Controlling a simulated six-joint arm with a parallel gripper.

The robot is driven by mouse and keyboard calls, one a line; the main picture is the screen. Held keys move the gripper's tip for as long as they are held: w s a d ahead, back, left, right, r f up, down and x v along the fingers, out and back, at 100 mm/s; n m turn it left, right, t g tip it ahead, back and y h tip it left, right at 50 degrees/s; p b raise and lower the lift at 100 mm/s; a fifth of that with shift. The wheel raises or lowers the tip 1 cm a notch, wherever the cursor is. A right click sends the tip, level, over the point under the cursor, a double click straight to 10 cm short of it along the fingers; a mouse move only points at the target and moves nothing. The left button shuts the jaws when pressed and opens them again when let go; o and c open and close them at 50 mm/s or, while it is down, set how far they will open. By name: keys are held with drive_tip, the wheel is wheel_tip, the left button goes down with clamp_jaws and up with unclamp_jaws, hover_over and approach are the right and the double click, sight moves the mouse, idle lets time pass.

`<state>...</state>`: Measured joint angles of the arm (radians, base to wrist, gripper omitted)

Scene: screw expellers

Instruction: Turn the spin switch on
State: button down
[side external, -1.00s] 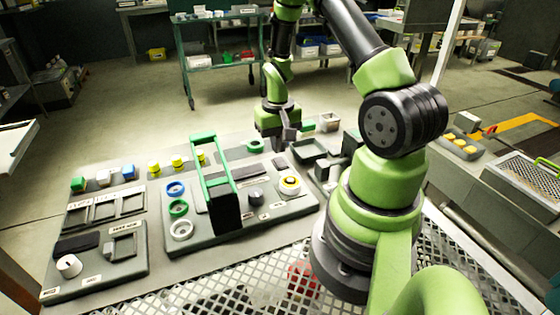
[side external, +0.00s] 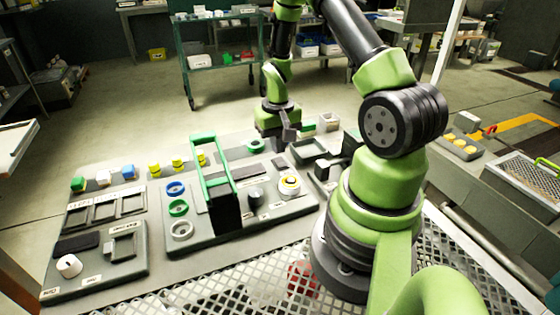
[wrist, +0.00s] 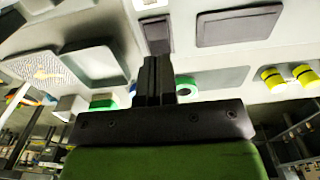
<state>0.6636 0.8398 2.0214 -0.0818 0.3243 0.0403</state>
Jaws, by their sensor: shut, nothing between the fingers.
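My gripper (side external: 281,142) is shut and empty, low over the far edge of the middle grey panel (side external: 180,244). In the wrist view its fingers (wrist: 153,80) are together, with tips just by a small dark rectangular piece (wrist: 157,36). That piece (side external: 279,163) also shows in the side view, on the panel below the gripper. I cannot tell whether the fingers touch it. Labels are too small to read, so I cannot tell which control is the spin switch.
A green-framed handle on a black block (side external: 224,212) stands tall on the middle panel. Coloured rings (side external: 177,208) lie left of it. Another panel with a white knob (side external: 69,266) is at the left. Dark trays (side external: 309,150) lie right of the gripper.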

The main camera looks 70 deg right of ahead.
sight(278, 159)
drive_tip(key=shift+f, duration=1.2)
idle(0.4)
drive_tip(key=shift+r, duration=3.55)
